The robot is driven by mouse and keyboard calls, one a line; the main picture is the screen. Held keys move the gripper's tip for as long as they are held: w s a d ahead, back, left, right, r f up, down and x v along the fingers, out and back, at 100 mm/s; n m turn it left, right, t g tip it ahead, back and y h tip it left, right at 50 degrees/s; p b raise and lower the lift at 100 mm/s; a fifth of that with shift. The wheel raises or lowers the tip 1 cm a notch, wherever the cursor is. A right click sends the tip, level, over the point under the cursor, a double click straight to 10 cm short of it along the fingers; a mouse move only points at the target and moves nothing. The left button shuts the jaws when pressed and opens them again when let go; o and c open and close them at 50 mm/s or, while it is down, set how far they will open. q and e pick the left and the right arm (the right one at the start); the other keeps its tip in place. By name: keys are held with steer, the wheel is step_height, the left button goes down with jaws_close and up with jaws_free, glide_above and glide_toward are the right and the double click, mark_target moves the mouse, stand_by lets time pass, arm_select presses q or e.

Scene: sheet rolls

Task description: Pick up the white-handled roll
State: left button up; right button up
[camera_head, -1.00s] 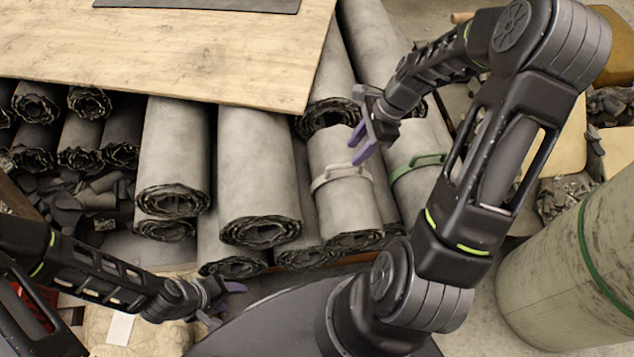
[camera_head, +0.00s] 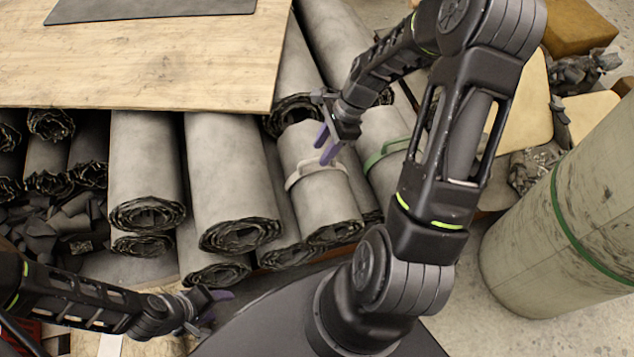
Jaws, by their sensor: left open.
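The white-handled roll (camera_head: 326,200) is a grey rolled sheet with a pale band and a white handle (camera_head: 301,178). It lies among other rolls right of the middle. My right gripper (camera_head: 320,153) is over this roll, its purple fingers apart and pointing down at the handle. The fingertips are at or just above the handle; I cannot tell whether they touch it. Nothing shows between them. My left gripper (camera_head: 218,304) is open and empty at the lower left, in front of the rolls.
A green-handled roll (camera_head: 382,182) lies just right of the white-handled one. Plain grey rolls (camera_head: 232,165) lie to the left. A wooden board (camera_head: 170,70) covers the rolls behind. A large roll with a green band (camera_head: 520,260) stands at the right.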

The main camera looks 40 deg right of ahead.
mark_target(317, 158)
steer(key=x, duration=0.4)
steer(key=shift+w+f+b, duration=0.1)
steer(key=shift+f+b, duration=0.3)
steer(key=shift+c, duration=0.2)
jaws_close()
stand_by(0.4)
stand_by(0.7)
steer(key=shift+w+r, duration=0.1)
steer(key=shift+r, duration=0.05)
